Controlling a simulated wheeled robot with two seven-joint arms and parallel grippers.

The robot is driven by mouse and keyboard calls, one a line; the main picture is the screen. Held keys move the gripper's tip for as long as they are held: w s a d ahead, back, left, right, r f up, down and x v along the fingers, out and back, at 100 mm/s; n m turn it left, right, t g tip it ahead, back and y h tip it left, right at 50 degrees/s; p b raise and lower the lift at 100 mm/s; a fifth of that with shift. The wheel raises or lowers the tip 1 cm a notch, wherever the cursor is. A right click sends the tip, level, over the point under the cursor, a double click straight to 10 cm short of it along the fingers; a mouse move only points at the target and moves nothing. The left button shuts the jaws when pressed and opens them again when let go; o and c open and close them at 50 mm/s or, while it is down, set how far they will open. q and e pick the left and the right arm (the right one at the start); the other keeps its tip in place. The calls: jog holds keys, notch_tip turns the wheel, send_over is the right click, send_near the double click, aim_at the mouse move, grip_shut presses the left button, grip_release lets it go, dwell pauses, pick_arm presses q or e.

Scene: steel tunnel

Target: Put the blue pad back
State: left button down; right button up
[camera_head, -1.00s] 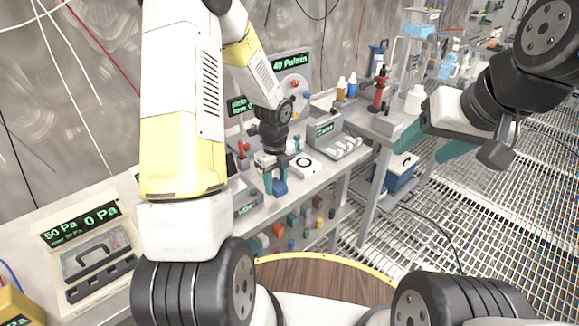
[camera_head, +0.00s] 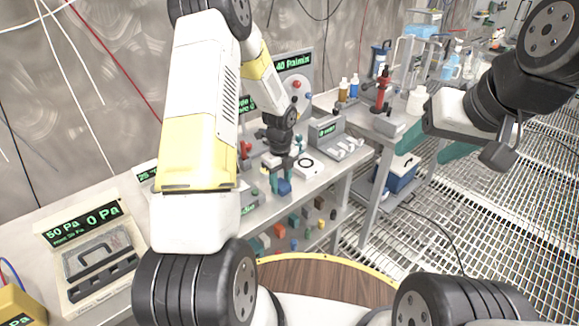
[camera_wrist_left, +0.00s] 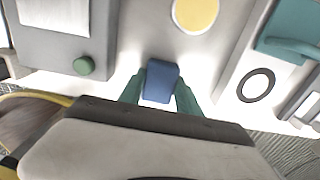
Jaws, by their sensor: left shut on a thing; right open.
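The blue pad (camera_head: 284,188) is a small blue block held over the front part of the steel bench. My left gripper (camera_head: 280,176) is shut on it. In the left wrist view the blue pad (camera_wrist_left: 161,82) sits between the two teal fingers of the left gripper (camera_wrist_left: 158,95), above a pale surface. A round yellow disc (camera_wrist_left: 196,14) lies beyond it there. My right gripper (camera_head: 457,151) is at the right, over the grated floor; its teal finger shows partly behind my wrist, and it is open and apart from the bench.
A white device with a black ring (camera_head: 306,163) lies right of the pad. A grey box with a green display (camera_head: 325,130) stands behind it. A lower shelf holds several small coloured blocks (camera_head: 294,221). A blue-and-white cooler (camera_head: 401,172) stands on the right.

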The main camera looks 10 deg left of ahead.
pick_arm(q)
jog(key=c, duration=0.8)
grip_release()
jog(key=shift+c, duration=0.2)
notch_tip(320, 180, up, 12)
notch_tip(320, 180, up, 14)
jog(key=n+t, duration=0.2)
jog(key=n, duration=0.8)
send_over(281, 183)
jog(key=s, duration=0.9)
jog(key=s+d+r+n+t+h, duration=0.1)
jog(key=s+r+n+t, duration=0.1)
jog(key=s+r+n, duration=0.2)
jog(key=s+d+r+n+t+h, duration=0.1)
jog(key=s+r+n, duration=0.3)
jog(key=s+n, duration=0.7)
jog(key=shift+t, duration=0.5)
jog(key=shift+s, duration=0.1)
